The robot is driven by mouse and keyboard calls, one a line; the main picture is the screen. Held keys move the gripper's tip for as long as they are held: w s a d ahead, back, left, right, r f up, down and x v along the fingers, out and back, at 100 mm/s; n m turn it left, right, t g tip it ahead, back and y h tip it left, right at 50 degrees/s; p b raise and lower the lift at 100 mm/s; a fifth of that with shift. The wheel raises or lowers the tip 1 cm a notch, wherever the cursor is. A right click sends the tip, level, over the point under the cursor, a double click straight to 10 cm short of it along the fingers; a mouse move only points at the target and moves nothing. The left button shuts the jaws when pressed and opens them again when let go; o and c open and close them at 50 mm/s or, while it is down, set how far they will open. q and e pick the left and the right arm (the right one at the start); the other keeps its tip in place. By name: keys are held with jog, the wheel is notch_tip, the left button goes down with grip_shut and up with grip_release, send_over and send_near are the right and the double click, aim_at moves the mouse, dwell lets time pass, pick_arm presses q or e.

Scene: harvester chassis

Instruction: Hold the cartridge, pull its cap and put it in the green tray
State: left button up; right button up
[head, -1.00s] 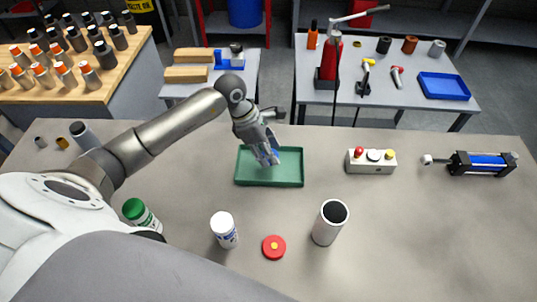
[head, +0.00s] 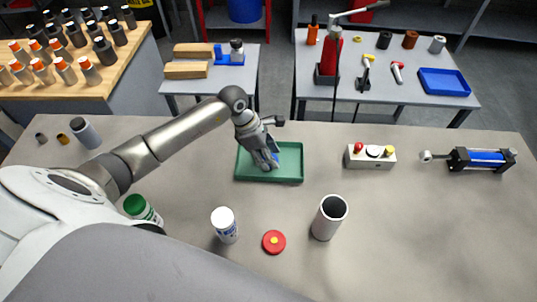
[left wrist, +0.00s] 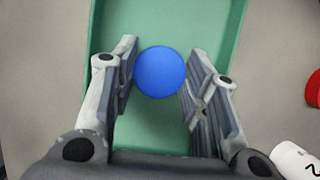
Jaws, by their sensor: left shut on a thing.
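My left gripper (head: 267,161) is over the green tray (head: 288,178). In the left wrist view its fingers (left wrist: 160,80) are shut on a round blue cap (left wrist: 160,72), with the tray (left wrist: 215,20) behind it. Whether the cap touches the tray floor is hard to tell. A white cartridge (head: 226,230) stands upright in front of the tray, and part of it shows at the lower right of the wrist view (left wrist: 296,160). A green-topped cartridge (head: 140,208) stands to its left, partly behind my arm. My right gripper is not in view.
An open grey tube (head: 325,224) and a red disc with a yellow centre (head: 273,242) stand in front of the tray. A button box (head: 370,160) and a blue cylinder (head: 485,160) are to the right. The bench's front right is clear.

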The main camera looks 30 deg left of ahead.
pick_arm(q)
jog(key=o, duration=1.2)
jog(key=shift+r+p, duration=0.2)
jog(key=shift+p, duration=0.1)
jog(key=shift+a+r+p, duration=0.1)
jog(key=shift+r+p, duration=0.55)
jog(key=shift+r, duration=0.1)
jog(key=b+v, duration=0.4)
jog(key=v, duration=0.7)
jog(key=shift+a+r, duration=0.1)
jog(key=shift+r, duration=0.05)
jog(key=shift+s, duration=0.1)
